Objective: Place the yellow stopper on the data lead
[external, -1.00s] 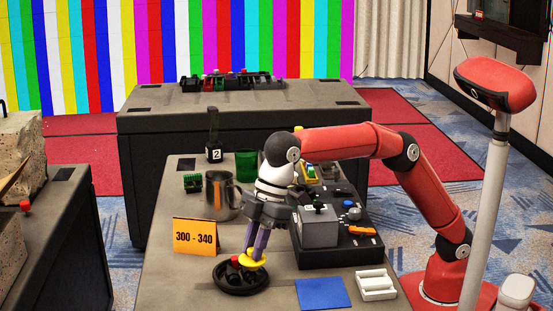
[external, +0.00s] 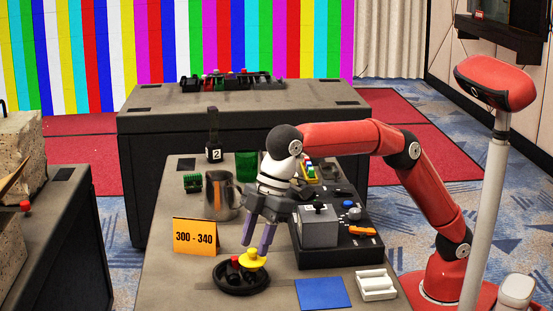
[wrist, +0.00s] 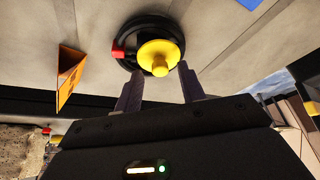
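The yellow stopper (external: 252,259), a disc with a knob on top, rests on a round black thing (external: 233,287) with a raised rim, which looks like the coiled data lead. A red piece (external: 234,262) shows beside the stopper. In the wrist view the stopper (wrist: 158,57) covers part of the black ring (wrist: 150,22), with the red piece (wrist: 118,54) at its left. My gripper (external: 257,250) is open and empty just above the stopper, its purple-grey fingers apart. In the wrist view the fingertips (wrist: 160,72) stand either side of the knob, clear of it.
An orange 300 - 340 sign (external: 194,237) stands behind left of the black ring, with a metal mug (external: 221,200) behind it. A black control panel with a grey box (external: 318,228) is at right. A blue mat (external: 322,294) and white tray (external: 376,284) lie in front right.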

